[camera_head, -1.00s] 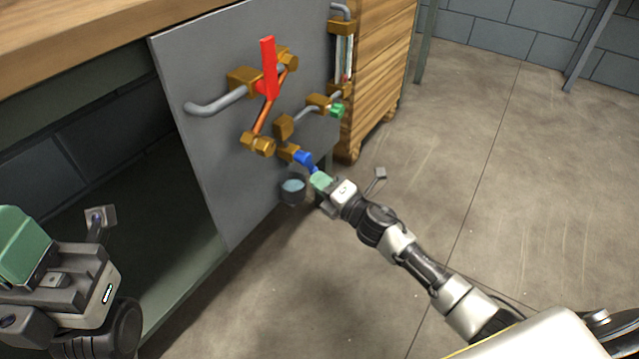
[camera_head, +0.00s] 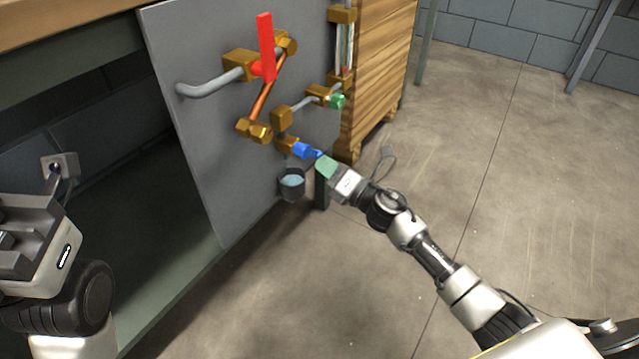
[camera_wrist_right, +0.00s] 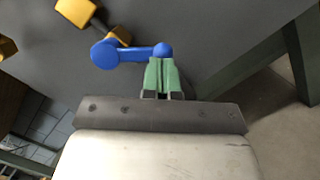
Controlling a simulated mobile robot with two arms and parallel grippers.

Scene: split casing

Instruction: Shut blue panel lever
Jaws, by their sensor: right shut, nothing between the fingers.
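The blue lever (camera_head: 303,150) sits on a brass fitting at the lower part of the grey panel (camera_head: 205,150). In the right wrist view the lever (camera_wrist_right: 132,52) runs sideways from a round hub at left to a rounded knob at right. My right gripper (camera_head: 323,162) is at the lever's free end. Its green fingertips (camera_wrist_right: 161,72) are shut, with nothing between them, and lie right at the knob, seemingly touching it.
A red lever (camera_head: 266,45) and copper pipe (camera_head: 264,100) stand out above the blue lever. A green knob (camera_head: 337,101) is at right. A small cup (camera_head: 291,184) hangs just below. A wooden cabinet (camera_head: 375,70) stands behind; the floor at right is clear.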

